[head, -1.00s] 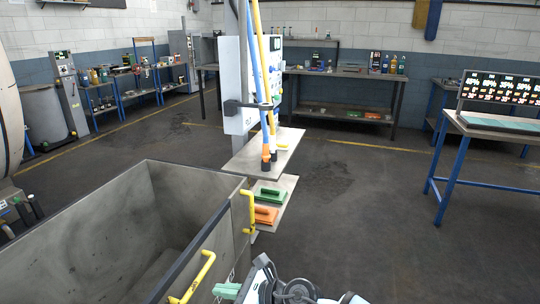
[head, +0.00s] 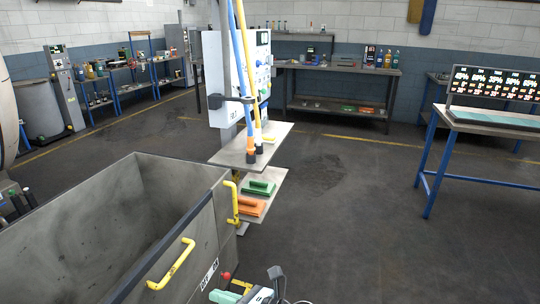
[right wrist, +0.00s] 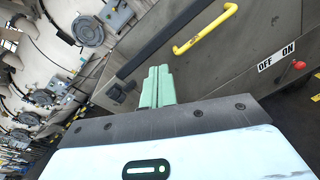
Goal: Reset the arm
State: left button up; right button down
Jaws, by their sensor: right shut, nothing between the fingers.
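My right gripper (head: 226,294) shows at the bottom of the head view, beside the right outer side of the large grey bin. Its pale green fingers are together and hold nothing. They also show in the right wrist view (right wrist: 157,88), pointing toward the bin's side wall. In that view a yellow handle (right wrist: 205,28) and an OFF/ON label (right wrist: 276,56) with a red knob are beyond the fingers. My left gripper is not in view.
The open grey bin (head: 190,215) with yellow handles fills the lower left. A stand with a control box (head: 237,78) and shelves holding green (head: 261,187) and orange (head: 250,206) brushes is behind it. A blue-legged table (head: 490,122) stands at right. The floor between is clear.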

jog(key=s+d+f+m+t+h+p, duration=0.15)
jog(key=s+d+f+m+h, duration=0.4)
jog(key=m, duration=0.55)
jog(key=s+d+f+m+t+h, duration=0.25)
jog(key=s+d+m, duration=0.55)
jog(key=m, duration=0.4)
jog(key=s+d+f+m+t+h+p, duration=0.1)
jog(key=s+d+f+m+t+h, duration=0.3)
jog(key=d+m, duration=0.6)
pick_arm(q)
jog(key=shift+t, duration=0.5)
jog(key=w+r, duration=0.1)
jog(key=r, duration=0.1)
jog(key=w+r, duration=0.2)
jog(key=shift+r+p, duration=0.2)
jog(key=shift+p, duration=0.1)
pick_arm(e)
jog(key=s+d+f+m+g, duration=0.2)
jog(key=s+d+m, duration=0.2)
jog(key=s, duration=0.3)
jog(key=s+d+f+m+g+h, duration=0.1)
jog(key=s+d+f+m+g, duration=0.2)
jog(key=s+m, duration=0.2)
jog(key=s, duration=0.3)
jog(key=shift+s+d+h, duration=0.2)
jog(key=shift+d+h, duration=0.1)
jog(key=shift+d, duration=0.1)
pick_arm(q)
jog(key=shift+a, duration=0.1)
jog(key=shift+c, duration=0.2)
